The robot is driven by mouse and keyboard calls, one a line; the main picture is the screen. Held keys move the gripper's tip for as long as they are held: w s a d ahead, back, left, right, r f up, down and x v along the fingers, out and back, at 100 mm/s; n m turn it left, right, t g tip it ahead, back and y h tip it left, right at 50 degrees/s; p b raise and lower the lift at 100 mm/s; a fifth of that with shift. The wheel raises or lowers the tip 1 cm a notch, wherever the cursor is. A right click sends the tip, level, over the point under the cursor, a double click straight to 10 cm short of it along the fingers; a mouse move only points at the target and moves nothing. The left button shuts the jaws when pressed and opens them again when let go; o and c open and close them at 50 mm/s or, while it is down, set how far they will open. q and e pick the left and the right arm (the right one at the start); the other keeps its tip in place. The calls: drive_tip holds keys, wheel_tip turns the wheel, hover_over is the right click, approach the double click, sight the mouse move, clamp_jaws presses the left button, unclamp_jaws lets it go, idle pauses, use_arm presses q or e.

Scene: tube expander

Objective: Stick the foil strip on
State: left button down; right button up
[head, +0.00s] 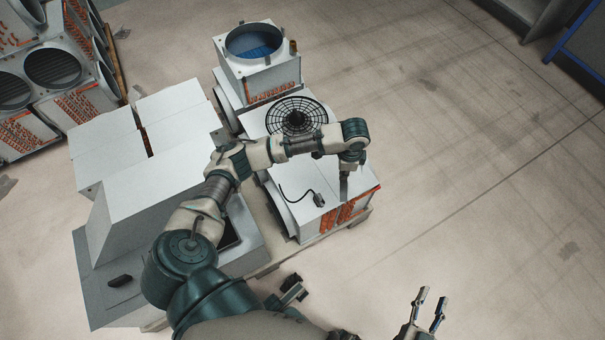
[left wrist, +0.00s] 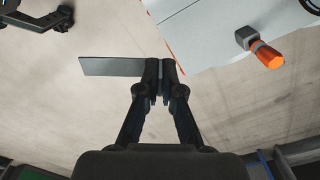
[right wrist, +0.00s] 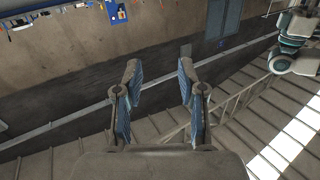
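My left gripper (left wrist: 160,75) is shut on a thin grey foil strip (left wrist: 110,66). The strip sticks out flat to the left of the fingers in the left wrist view. In the head view, my left gripper (head: 345,170) hangs down over the near right corner of a white unit (head: 290,185) with orange fins on its side. The unit's white panel (left wrist: 215,25) shows close beyond the fingertips in the left wrist view; contact cannot be told. My right gripper (head: 432,298) is open and empty, low over the floor.
A round black fan grille (head: 297,116) and a dark cable with a plug (head: 318,199) are on the unit. An orange-ended fitting (left wrist: 268,55) shows in the left wrist view. White boxes (head: 150,160) stand to the left. The floor (head: 480,180) at the right is clear.

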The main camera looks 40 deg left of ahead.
use_arm(q)
drive_tip(key=a+f+m, duration=0.3)
drive_tip(key=a+f, duration=0.1)
drive_tip(key=f, duration=0.1)
drive_tip(key=s+a+f+m, duration=0.1)
drive_tip(key=a+f+m, duration=0.3)
drive_tip(key=a, duration=0.1)
drive_tip(key=s+a+f+m+p, duration=0.1)
drive_tip(key=a+f+m, duration=0.3)
drive_tip(key=f, duration=0.1)
drive_tip(key=shift+s+a+f, duration=0.15)
drive_tip(key=shift+s+f, duration=0.05)
drive_tip(key=shift+f, duration=0.25)
drive_tip(key=shift+d, duration=0.2)
use_arm(e)
drive_tip(key=f+g, duration=0.1)
drive_tip(key=f, duration=0.1)
drive_tip(key=f+g, duration=0.1)
drive_tip(key=shift+s+d+f+g+h, duration=0.3)
drive_tip(key=shift+s+d+h, duration=0.05)
drive_tip(key=shift+s+h, duration=0.05)
